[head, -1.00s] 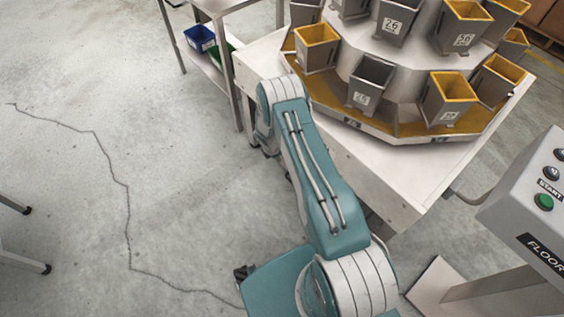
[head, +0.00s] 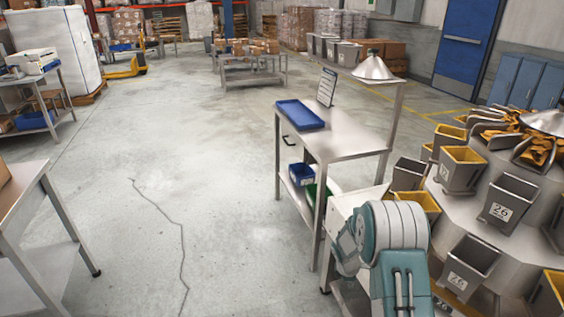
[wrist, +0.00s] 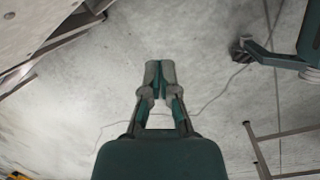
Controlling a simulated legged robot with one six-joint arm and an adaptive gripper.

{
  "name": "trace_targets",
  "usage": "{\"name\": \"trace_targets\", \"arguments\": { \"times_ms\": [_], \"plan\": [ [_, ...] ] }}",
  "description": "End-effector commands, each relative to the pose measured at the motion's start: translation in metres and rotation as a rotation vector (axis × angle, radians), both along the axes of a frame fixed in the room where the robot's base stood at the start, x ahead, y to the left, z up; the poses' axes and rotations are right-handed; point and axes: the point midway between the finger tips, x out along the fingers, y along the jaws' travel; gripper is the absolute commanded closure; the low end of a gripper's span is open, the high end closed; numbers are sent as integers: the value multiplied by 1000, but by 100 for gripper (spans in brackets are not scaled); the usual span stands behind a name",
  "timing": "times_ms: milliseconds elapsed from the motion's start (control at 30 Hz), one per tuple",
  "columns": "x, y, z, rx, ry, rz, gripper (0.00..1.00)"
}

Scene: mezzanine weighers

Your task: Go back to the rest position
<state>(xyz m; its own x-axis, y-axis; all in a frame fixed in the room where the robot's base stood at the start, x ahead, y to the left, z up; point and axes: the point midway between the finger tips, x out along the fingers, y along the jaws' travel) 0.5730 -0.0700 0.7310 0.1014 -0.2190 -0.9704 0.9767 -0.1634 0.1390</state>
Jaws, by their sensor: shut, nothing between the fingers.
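My gripper (wrist: 160,68) shows in the wrist view. Its two fingers meet at the tips and hold nothing. It points down toward bare concrete floor. In the head view my teal and white arm rises at the lower right, beside the weigher, and hides the gripper itself.
The weigher (head: 462,223) with several steel buckets stands at right, close to my arm. A steel table (head: 352,139) with a blue tray (head: 300,114) stands beyond. Another table (head: 22,190) is at left. Cracked floor (head: 190,190) between them is clear.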

Motion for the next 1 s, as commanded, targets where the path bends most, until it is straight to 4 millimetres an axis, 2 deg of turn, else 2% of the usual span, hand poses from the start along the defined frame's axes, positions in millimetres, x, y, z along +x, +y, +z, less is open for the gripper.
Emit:
{"name": "trace_targets", "arguments": {
  "times_ms": [33,100,267,500,700,1000],
  "plan": [
    [0,2,27,6,-29,-43,100],
    [-3,3,58,16,-60,-109,100],
    [-17,9,124,47,-129,-253,100],
    [-55,18,212,110,-225,-465,100],
    [-98,28,272,178,-298,-635,100],
    [-175,43,337,304,-389,-882,100]
  ]
}}
